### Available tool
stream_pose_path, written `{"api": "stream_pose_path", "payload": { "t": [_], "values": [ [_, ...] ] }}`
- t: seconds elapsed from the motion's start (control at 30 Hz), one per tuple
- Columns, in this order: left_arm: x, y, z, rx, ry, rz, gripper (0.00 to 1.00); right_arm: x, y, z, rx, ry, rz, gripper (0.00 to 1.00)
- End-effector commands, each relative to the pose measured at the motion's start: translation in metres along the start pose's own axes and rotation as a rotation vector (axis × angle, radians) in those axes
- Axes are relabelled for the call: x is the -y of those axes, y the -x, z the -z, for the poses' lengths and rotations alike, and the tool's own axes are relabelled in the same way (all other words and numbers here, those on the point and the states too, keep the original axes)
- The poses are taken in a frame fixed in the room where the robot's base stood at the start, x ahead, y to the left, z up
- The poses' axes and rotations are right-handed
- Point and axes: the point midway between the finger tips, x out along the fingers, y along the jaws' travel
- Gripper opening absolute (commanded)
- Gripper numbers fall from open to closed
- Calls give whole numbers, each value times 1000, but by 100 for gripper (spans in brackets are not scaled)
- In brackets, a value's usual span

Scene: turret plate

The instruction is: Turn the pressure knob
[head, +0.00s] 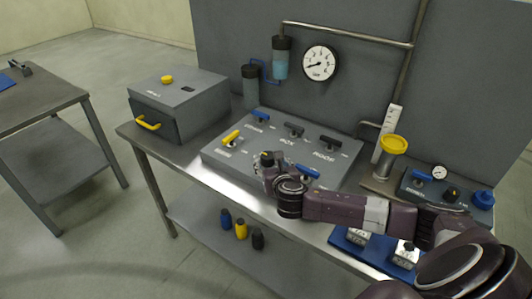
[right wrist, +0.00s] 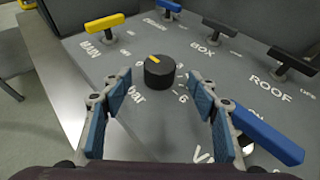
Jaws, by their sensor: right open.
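The pressure knob is a round black knob (right wrist: 159,72) with a yellow pointer mark, on the grey valve panel (head: 225,153). A numbered scale and the letters "bar" are printed around it. In the right wrist view its pointer is turned toward the upper left. My right gripper (right wrist: 163,95) is open and empty. Its two blue-padded fingers stand to the left and right of the knob, with gaps on both sides and the tips nearer the camera than the knob. In the head view the right gripper (head: 268,168) is over the panel's front middle. My left gripper is not in view.
A yellow lever (right wrist: 90,26) labelled MAIN, black levers and a blue lever (right wrist: 266,134) surround the knob. A round gauge (head: 320,63) hangs on the back wall. A grey box (head: 190,95) stands left; a yellow-topped cylinder (head: 393,150) and small panel (head: 425,192) stand right.

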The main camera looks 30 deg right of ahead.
Motion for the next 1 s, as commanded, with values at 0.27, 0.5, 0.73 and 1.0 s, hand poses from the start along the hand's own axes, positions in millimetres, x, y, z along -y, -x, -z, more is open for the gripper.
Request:
{"api": "stream_pose_path", "payload": {
  "t": [0.27, 0.5, 0.73, 1.0],
  "values": [
    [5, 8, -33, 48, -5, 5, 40, 0, -37, -1, 0, -3, 1, 54],
    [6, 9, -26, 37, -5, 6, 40, 0, -62, -1, 0, -3, 1, 54],
    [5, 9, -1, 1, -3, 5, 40, -1, -70, 0, -1, -2, 0, 54],
    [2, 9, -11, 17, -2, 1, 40, -1, -70, 0, -1, -3, -1, 48]
  ]
}}
